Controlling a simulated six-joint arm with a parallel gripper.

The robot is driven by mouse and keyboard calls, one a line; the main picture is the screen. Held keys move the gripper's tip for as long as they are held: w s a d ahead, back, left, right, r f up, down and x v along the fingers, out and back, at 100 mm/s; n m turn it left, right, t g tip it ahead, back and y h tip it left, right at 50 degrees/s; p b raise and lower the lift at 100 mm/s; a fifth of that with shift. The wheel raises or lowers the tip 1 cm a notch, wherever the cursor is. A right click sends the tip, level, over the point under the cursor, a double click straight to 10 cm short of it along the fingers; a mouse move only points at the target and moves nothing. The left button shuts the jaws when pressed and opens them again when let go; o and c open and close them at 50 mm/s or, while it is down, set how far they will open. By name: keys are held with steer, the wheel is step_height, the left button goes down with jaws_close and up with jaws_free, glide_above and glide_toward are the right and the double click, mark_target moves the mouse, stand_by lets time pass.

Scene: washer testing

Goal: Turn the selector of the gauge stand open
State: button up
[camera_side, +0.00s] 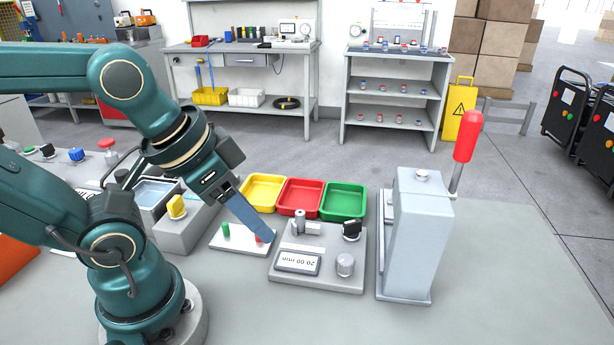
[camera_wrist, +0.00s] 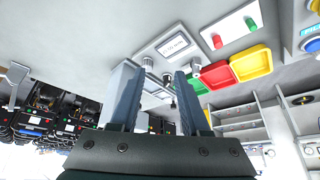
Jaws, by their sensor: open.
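The gauge stand (camera_side: 318,280) is a flat grey block with a display, a silver post at its back left and a round silver knob at its front right. Its selector (camera_side: 351,229) is a black knob at the back right. In the wrist view the stand's display (camera_wrist: 174,46) shows beyond my fingertips; I cannot make out the selector's setting. My gripper (camera_side: 268,238) is over the white plate just left of the stand, apart from the selector. In the wrist view my gripper (camera_wrist: 158,72) is open, its two fingers spread with nothing held between them.
The white plate (camera_side: 226,244) has a green and a red peg. Yellow, red and green trays (camera_side: 343,202) stand behind the stand. A tall grey press (camera_side: 417,240) with a red-handled lever rises close on its right. The table in front is clear.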

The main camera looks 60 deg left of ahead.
steer(key=w+r+m, duration=0.1)
steer(key=w+r, duration=0.4)
steer(key=m+g, duration=0.2)
steer(key=g, duration=0.3)
glide_above(353, 222)
step_height(353, 222, down, 12)
steer(key=shift+w+r, duration=0.1)
steer(key=shift+r, duration=0.05)
steer(key=shift+f, duration=2.65)
jaws_close()
